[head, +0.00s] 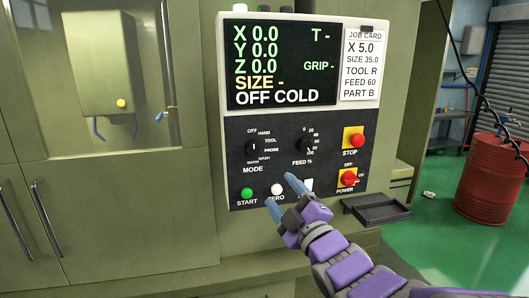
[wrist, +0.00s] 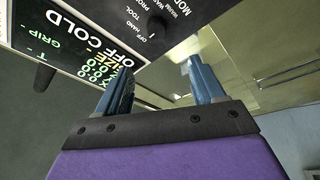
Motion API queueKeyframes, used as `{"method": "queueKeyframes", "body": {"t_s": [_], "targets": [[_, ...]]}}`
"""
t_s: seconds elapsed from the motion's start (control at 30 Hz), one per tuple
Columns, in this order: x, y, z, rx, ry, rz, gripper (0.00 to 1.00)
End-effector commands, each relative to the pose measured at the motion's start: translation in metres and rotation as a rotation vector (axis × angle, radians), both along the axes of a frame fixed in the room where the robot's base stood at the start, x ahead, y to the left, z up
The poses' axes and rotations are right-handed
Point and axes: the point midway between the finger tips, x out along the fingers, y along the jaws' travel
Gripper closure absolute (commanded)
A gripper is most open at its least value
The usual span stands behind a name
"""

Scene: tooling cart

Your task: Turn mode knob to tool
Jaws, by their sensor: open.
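The black mode knob (head: 254,148) is at the left of the dark control panel (head: 232,178), with labels OFF, HAND, TOOL and others around it. Its small white mark looks near upright; the exact setting is hard to tell. The screen (head: 270,65) reads OFF COLD. My gripper (head: 279,190) is open and empty in front of the panel's lower part, below and right of the knob in the head view. In the wrist view, my two blue fingers (wrist: 157,68) are spread, and the knob (wrist: 157,27) shows above the gap between them, apart from both.
The feed knob (head: 306,145) is right of the mode knob. A green START button (head: 247,193), a white ZERO button (head: 277,189), a red STOP button (head: 354,138) and a red POWER switch (head: 348,178) are nearby. A black tray (head: 375,208) juts out at the lower right.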

Motion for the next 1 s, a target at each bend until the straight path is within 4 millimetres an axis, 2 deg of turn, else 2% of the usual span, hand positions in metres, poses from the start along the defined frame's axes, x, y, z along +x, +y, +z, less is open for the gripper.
{"method": "queueKeyframes", "body": {"t_s": [0.37,0.7,1.0], "targets": [[0.027,-0.004,0.011,0.014,0.008,-0.003,0.32],[0.044,0.019,0.013,0.001,0.008,-0.002,0.32],[0.089,0.038,0.022,0.009,0.002,-0.001,0.32]]}}
